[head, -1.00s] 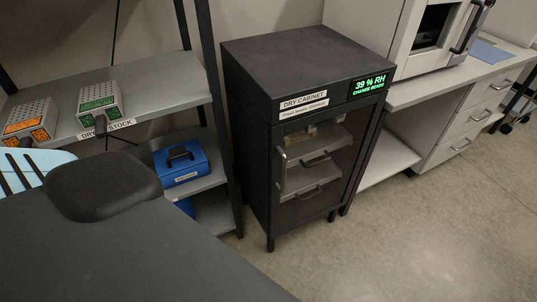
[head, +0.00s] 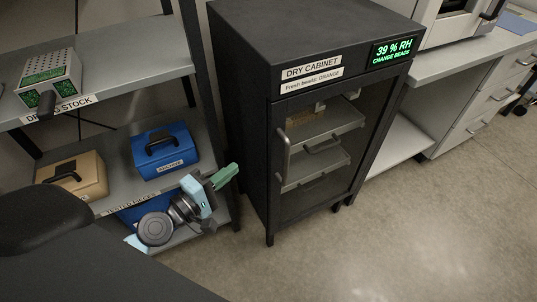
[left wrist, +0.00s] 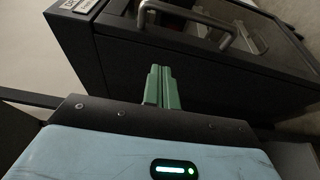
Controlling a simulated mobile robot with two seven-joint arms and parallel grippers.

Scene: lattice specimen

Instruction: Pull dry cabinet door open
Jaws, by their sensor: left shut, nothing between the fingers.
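The dry cabinet (head: 250,130) is a dark box on short legs, labelled "DRY CABINET". Its glass-fronted door (head: 330,195) looks shut, with a vertical metal handle (head: 283,158) on its left side. Trays show through the glass. My left gripper (head: 232,172) has green fingers, shut and empty, to the left of the cabinet and apart from the handle. In the left wrist view the green fingers (left wrist: 160,88) point towards the cabinet, and the handle (left wrist: 190,14) shows beyond them, higher in the picture. My right gripper is not in view.
A bench (head: 470,58) with drawers stands right. The floor (head: 400,240) before the cabinet is clear.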

